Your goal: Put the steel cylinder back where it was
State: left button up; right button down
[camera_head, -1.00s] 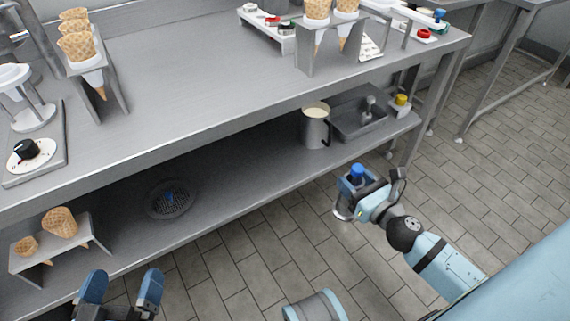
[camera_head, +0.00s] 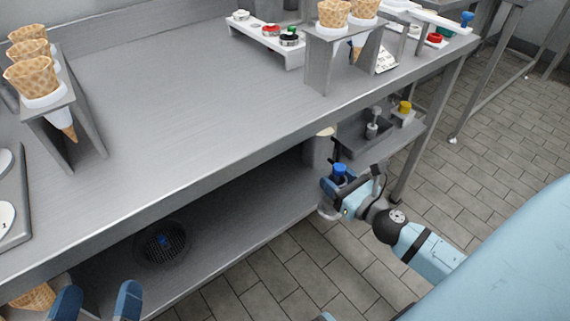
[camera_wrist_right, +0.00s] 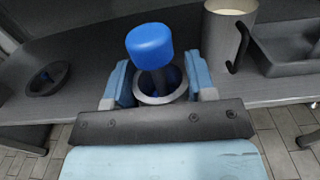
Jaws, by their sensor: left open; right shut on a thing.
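The steel cylinder (camera_head: 328,211) has a blue knob on a rod rising from its open top. My right gripper (camera_head: 335,188) is shut on it and holds it upright, beside the lower shelf's front edge in the head view. In the right wrist view the cylinder's rim (camera_wrist_right: 160,99) shows between the two fingers, with the blue knob (camera_wrist_right: 149,43) above. The gripper hides part of its body in the head view. My left gripper (camera_head: 97,303) is open and empty at the bottom left, in front of the lower shelf.
On the lower shelf (camera_head: 225,215) are a round dark grate (camera_head: 160,243) with a blue centre, a pale-filled jug (camera_head: 317,152) and a grey tray (camera_head: 357,138). The shelf between grate and jug is clear. The upper counter (camera_head: 190,110) overhangs; cone stands rest on it.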

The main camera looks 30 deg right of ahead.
pick_arm(q)
jog(key=shift+m+g, duration=0.7)
jog(key=f+b, duration=0.4)
jog(key=shift+w+f+b, duration=0.25)
jog(key=shift+w+b, duration=0.05)
jog(key=shift+b, duration=0.05)
pick_arm(e)
jog(key=w+a+f, duration=0.1)
jog(key=w+f, duration=0.2)
jog(key=w, duration=1.4)
jog(key=shift+a+f, duration=0.15)
jog(key=shift+w+f, duration=0.1)
pick_arm(q)
jog(key=shift+a, duration=0.1)
pick_arm(e)
jog(key=shift+c, duration=2.3)
grip_release()
jog(key=shift+f, duration=0.1)
